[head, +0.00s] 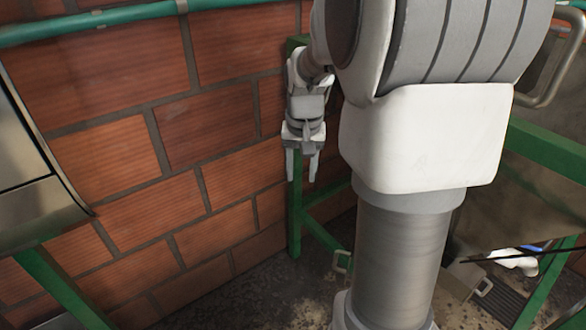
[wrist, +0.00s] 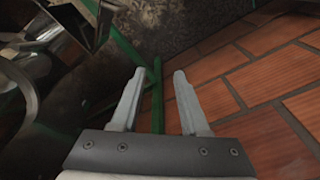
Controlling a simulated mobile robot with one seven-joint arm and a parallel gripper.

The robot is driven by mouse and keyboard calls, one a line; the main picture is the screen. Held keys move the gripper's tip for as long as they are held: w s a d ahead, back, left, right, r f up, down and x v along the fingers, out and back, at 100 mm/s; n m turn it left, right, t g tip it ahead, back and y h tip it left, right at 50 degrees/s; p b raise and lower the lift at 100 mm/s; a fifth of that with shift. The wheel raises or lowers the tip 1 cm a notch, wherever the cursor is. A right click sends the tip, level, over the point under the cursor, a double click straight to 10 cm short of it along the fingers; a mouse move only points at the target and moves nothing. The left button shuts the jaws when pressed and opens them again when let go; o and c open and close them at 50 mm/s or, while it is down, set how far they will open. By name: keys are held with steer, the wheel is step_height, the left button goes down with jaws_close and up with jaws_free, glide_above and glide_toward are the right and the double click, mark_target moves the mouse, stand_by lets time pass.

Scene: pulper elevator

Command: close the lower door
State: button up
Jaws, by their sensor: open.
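My gripper (head: 302,168) is open and empty, pointing down beside the brick wall, left of my arm in the head view. In the wrist view my gripper (wrist: 159,75) shows two spread fingers with nothing between them. My arm hides much of this area, so I cannot tell how far the door stands open.
A green frame post (head: 296,215) stands close behind the gripper, against the brick wall (head: 150,170). A metal cabinet (head: 25,165) is at the left. A larger handle (head: 552,60) is at the upper right. The dark, dirty floor (head: 270,290) is partly clear.

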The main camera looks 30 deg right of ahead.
steer(key=shift+n+t, duration=0.3)
steer(key=shift+n, duration=0.2)
steer(key=shift+s+a+r, duration=0.55)
steer(key=shift+a+r, duration=0.2)
steer(key=shift+a, duration=0.05)
steer(key=shift+s+a+r, duration=0.5)
steer(key=shift+a+r, duration=0.25)
steer(key=shift+a, duration=0.05)
